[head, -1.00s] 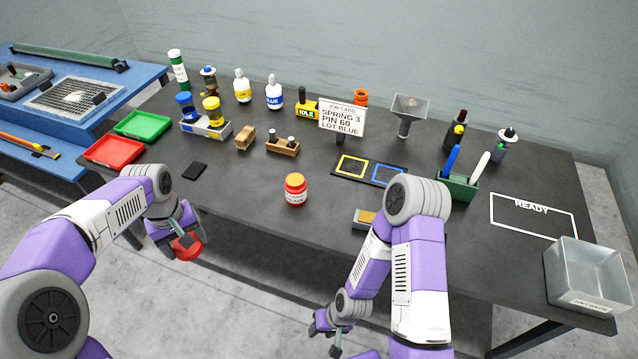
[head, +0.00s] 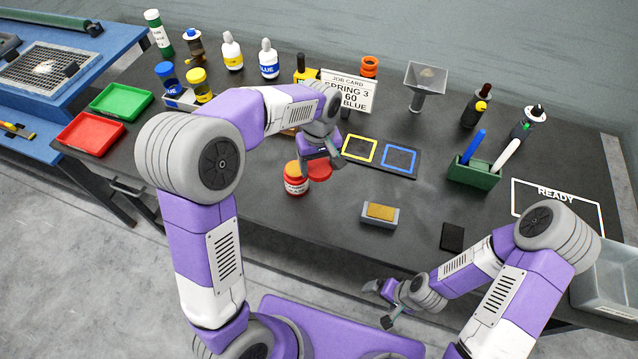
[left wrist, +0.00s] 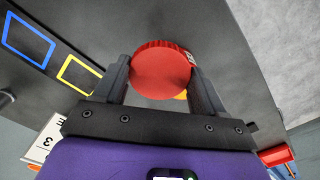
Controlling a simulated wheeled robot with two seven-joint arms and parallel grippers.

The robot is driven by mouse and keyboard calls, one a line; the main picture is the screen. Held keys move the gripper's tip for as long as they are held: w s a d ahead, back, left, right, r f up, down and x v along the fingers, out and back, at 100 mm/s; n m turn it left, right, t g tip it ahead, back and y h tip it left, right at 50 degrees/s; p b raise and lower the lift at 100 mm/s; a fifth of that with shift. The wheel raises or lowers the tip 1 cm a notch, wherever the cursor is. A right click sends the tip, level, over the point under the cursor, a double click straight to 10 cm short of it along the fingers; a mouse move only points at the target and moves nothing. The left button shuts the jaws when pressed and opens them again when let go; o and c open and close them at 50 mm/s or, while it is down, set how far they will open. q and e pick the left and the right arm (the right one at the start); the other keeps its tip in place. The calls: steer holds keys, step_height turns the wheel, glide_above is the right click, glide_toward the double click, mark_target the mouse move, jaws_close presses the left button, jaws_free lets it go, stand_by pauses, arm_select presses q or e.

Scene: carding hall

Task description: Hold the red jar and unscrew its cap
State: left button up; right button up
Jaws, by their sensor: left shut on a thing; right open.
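In the left wrist view this red piece (left wrist: 162,70) has a ribbed edge and sits between both fingers. It hides most of what is behind it. I cannot tell whether it touches the jar. My right gripper (head: 379,304) is open and empty, off the table's front edge.
A small grey block with a tan top (head: 380,213) and a black pad (head: 452,237) lie right of the jar. Behind are a mat with yellow and blue squares (head: 375,172), a job card (head: 349,88) and a green pen holder (head: 474,176). Red (head: 90,138) and green (head: 121,101) trays lie left.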

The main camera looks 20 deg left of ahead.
mark_target(324, 200)
arm_select(q)
steer(key=f+n, duration=0.1)
steer(key=d+f+b, duration=0.1)
steer(key=f+n, duration=0.1)
steer(key=shift+s+d+f+n, duration=0.2)
steer(key=shift+d+f+n, duration=0.1)
steer(key=shift+d+f, duration=0.05)
arm_select(e)
steer(key=shift+f, duration=0.95)
arm_select(q)
step_height(324, 200, down, 4)
steer(key=shift+r+b, duration=0.1)
steer(key=shift+b, duration=0.45)
steer(key=shift+w+f+b, duration=0.1)
steer(key=shift+f+b, duration=0.45)
steer(key=shift+f, duration=2.15)
arm_select(e)
steer(key=shift+f, duration=0.95)
arm_select(q)
steer(key=shift+f, duration=0.2)
steer(key=o, duration=1.2)
steer(key=shift+c, duration=0.2)
arm_select(e)
steer(key=shift+f, duration=0.1)
arm_select(q)
steer(key=shift+r, duration=0.15)
